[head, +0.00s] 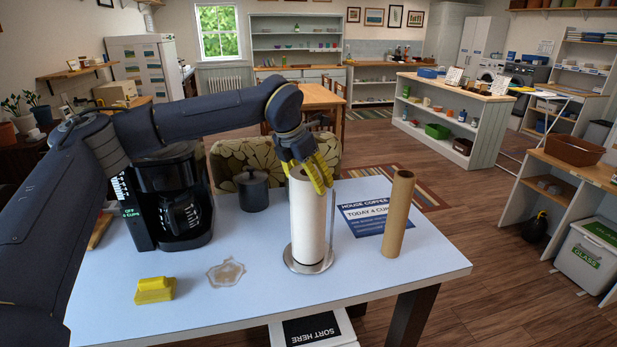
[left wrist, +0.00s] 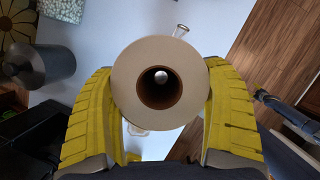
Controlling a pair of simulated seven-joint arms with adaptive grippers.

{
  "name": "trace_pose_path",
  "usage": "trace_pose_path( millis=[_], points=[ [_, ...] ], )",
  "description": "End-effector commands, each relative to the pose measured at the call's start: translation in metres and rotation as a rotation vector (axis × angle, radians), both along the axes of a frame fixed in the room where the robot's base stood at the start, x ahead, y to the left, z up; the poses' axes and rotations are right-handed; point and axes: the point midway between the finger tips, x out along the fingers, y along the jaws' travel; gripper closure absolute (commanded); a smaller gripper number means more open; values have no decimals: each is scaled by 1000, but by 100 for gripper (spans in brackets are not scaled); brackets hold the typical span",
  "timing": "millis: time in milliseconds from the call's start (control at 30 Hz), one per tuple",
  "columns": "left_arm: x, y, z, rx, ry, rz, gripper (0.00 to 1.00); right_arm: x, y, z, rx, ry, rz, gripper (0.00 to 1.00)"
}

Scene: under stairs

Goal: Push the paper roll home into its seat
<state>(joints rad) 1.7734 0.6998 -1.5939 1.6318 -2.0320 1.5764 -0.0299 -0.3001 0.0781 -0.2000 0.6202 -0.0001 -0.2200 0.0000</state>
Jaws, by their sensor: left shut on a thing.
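The white paper roll (head: 307,218) stands upright on its metal holder (head: 326,266), with the holder's thin side rod just right of it. My left gripper (head: 312,172) comes from above, its yellow fingers shut on the roll's top end. In the left wrist view the fingers press on either side of the paper roll (left wrist: 131,78). The round metal tip of the holder's post (left wrist: 161,76) shows inside the brown core, so the roll is around the post. I cannot tell whether a small gap is left between its lower edge and the base.
A bare cardboard tube (head: 397,213) stands right of the roll, beside a coffee sign (head: 364,217). A dark canister (head: 252,190) and a coffee maker (head: 176,200) stand left. A yellow sponge-like block (head: 154,290) and a spill (head: 226,272) lie at front left. The front right tabletop is clear.

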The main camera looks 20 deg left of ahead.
Motion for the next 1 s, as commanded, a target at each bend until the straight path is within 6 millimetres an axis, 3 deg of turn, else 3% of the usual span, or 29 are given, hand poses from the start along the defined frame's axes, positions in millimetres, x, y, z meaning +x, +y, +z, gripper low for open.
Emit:
trace_pose_path(
  millis=[333, 367, 500, 1000],
  points=[
    [0, 0, -1, 0, -1, 0, 67, 0, -1, 0, -1, 0, 0, 30],
    [0, 0, -1, 0, -1, 0, 15, 0, -1, 0, -1, 0, 0, 30],
    [0, 0, -1, 0, -1, 0, 0, 0, -2, 0, -2, 0, 1, 30],
    [0, 0, 1, 0, 0, 0, 0, 0, -3, 0, -3, 0, 1, 30]
  ],
)
